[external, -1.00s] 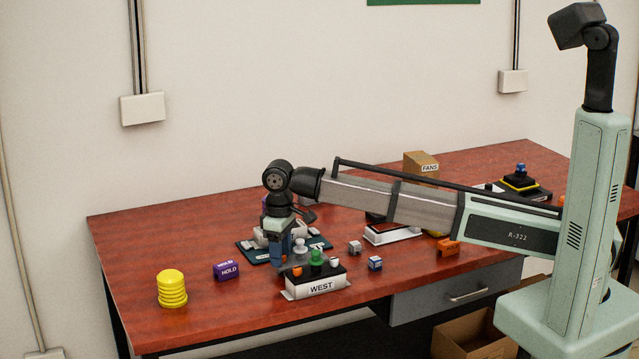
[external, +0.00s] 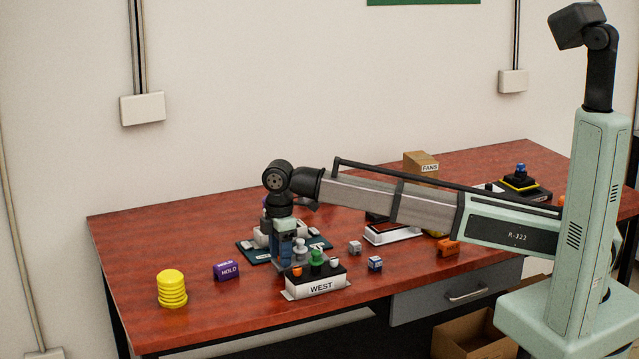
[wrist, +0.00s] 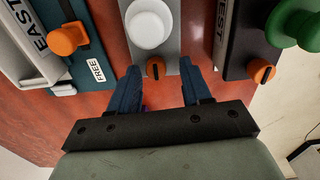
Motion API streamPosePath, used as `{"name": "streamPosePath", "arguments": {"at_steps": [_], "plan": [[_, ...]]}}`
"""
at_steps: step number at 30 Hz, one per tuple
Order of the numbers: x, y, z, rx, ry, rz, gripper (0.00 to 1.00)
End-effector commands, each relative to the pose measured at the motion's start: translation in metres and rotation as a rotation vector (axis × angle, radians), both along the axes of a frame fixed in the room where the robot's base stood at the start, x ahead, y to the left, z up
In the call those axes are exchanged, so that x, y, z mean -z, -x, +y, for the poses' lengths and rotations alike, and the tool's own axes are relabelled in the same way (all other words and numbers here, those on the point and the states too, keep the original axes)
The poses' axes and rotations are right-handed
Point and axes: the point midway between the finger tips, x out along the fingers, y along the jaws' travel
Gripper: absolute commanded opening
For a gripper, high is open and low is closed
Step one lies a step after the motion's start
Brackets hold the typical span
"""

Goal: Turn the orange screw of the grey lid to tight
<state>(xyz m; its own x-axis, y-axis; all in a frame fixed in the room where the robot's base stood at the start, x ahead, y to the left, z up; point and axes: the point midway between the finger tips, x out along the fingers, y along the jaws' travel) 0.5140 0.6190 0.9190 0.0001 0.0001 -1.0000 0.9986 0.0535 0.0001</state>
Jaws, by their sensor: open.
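The grey lid (wrist: 172,48) is a narrow plate in the middle of the wrist view, with a round white knob (wrist: 149,27). Its orange screw (wrist: 156,67) sits at the lid's near end and has a dark slot that runs roughly up and down the picture. My gripper (wrist: 160,68) is open, with one blue finger on each side of the screw and a visible gap to it on both sides. In the external view my gripper (external: 287,262) points down just behind the WEST box and hides most of the lid and its screw.
The WEST box (external: 318,286) stands close on the right, with a green knob (wrist: 300,27) and another orange screw (wrist: 261,71). The EAST unit (wrist: 28,38) with an orange knob (wrist: 69,39) is on the left. Yellow discs (external: 172,289) and a purple HOLD block (external: 226,271) stand farther left.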

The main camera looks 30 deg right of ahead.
Motion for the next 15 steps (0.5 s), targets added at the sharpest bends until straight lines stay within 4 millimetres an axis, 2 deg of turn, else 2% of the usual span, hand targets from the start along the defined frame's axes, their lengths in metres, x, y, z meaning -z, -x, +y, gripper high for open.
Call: {"name": "streamPosePath", "arguments": {"at_steps": [7, 15], "plan": [[-0.002, 0.000, 0.000, -0.203, -0.001, -0.001, 0.48], [-0.048, -0.001, 0.001, -0.194, -0.002, -0.002, 0.48]]}}
